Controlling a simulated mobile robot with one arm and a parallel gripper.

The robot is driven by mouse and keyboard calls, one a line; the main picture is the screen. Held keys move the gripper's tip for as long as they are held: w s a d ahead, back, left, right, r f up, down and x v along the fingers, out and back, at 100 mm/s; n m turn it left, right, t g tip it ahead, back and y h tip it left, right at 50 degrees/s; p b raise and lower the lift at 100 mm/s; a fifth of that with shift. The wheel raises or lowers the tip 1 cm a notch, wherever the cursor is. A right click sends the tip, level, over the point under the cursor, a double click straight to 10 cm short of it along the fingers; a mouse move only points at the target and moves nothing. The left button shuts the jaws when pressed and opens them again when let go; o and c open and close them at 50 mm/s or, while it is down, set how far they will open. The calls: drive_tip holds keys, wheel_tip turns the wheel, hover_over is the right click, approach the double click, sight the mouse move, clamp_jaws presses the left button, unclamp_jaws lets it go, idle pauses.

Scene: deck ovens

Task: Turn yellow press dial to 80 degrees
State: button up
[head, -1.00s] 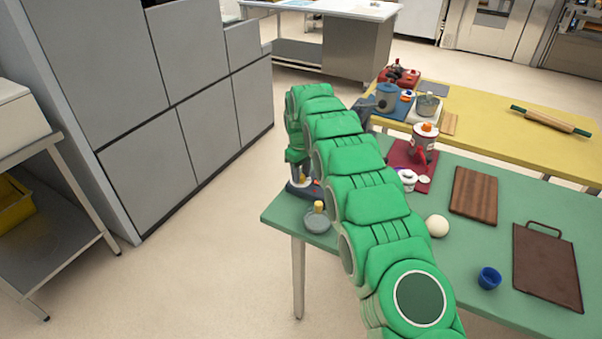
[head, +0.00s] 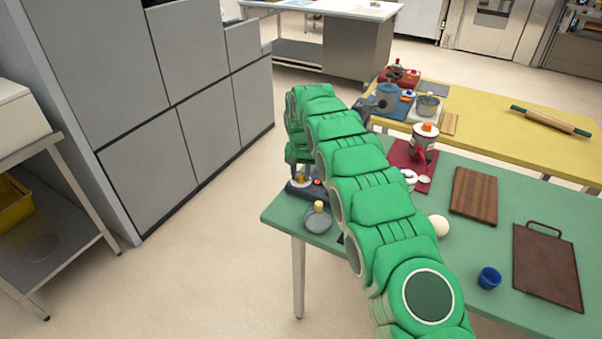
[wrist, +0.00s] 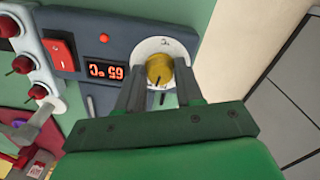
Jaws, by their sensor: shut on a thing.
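The yellow dial (wrist: 159,68) sits on a round white base with markings, on a dark grey-blue press panel (wrist: 119,32). My gripper (wrist: 160,82) is shut on the yellow dial, with one finger on each side of it. A lit red display (wrist: 105,71) beside the dial appears upside down; its digits look like 69 or 65 and a degree sign, but I cannot tell for sure. In the head view, the dark blue device (head: 318,189) stands at the left corner of the green table, partly hidden by my arm.
A grey lidded pan with a yellow knob (head: 317,219) stands close to the device at the table edge. A red switch (wrist: 58,54) and several red knobs lie left of the display. Boards, a blue cup (head: 489,278) and a white ball (head: 438,226) are further right.

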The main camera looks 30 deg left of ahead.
sight(301, 175)
drive_tip(key=shift+w+m, duration=0.15)
drive_tip(key=shift+m, duration=0.75)
drive_tip(key=shift+d, duration=0.1)
drive_tip(key=o, duration=1)
wheel_tip(301, 175, up, 8)
drive_tip(key=shift+f, duration=0.15)
